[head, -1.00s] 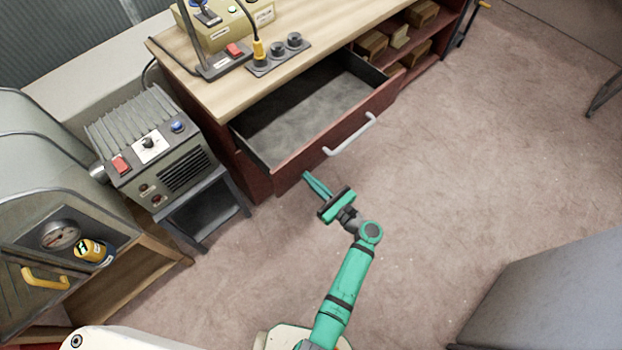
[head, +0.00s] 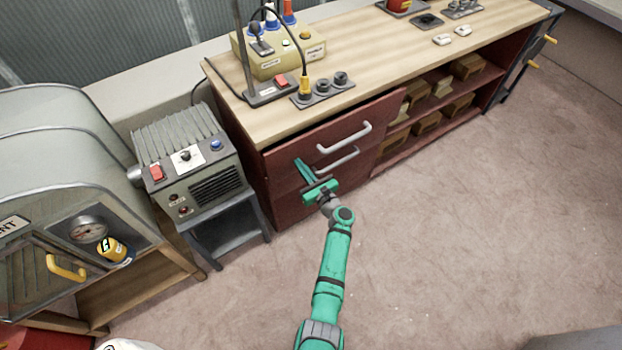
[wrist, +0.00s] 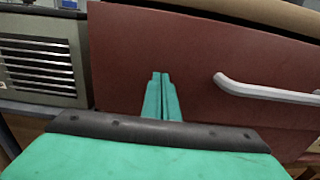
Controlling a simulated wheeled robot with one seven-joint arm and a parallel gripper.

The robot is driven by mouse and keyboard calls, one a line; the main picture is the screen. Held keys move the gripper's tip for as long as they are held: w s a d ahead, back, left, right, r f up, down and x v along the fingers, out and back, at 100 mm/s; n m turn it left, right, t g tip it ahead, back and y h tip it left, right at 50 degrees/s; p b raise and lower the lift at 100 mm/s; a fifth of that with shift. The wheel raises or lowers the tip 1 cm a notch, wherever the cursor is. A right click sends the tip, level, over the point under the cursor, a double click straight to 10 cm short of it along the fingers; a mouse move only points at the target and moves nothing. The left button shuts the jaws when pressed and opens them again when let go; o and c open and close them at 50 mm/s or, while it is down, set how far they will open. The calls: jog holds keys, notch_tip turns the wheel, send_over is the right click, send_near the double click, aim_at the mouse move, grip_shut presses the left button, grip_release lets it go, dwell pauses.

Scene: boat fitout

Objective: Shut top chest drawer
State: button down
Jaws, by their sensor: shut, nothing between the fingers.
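The top chest drawer (head: 304,141) is the dark red front with a pale bar handle (head: 345,138), just below the wooden top. It is in, or very nearly in; I cannot tell whether it is fully flush. Its front fills much of the wrist view (wrist: 190,55), with the handle (wrist: 265,92) at the right. My green gripper (head: 298,162) is shut and empty. Its fingertips (wrist: 160,75) point at the front, left of the handle, at or very close to the surface; contact is unclear. A lower drawer handle (head: 338,160) shows beneath.
A grey heater-like box (head: 190,165) on a dark stand is left of the chest. Sockets (head: 322,90) and a yellowish control box (head: 280,50) stand on the wooden top. Open shelves (head: 430,110) hold several blocks at right. The floor in front is clear.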

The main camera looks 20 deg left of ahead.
aim_at(292, 158)
jog(key=x, duration=0.4)
jog(key=shift+s+a, duration=0.3)
jog(key=shift+s, duration=0.1)
jog(key=shift+a+r+g, duration=0.25)
jog(key=shift+a+g, duration=0.05)
jog(key=shift+a, duration=0.2)
jog(key=shift+w+d, duration=0.1)
jog(key=shift+d, duration=0.15)
jog(key=shift+d+f, duration=0.1)
jog(key=shift+d, duration=0.3)
jog(key=v, duration=1.4)
jog(key=shift+s+f, duration=0.2)
jog(key=shift+f, duration=0.15)
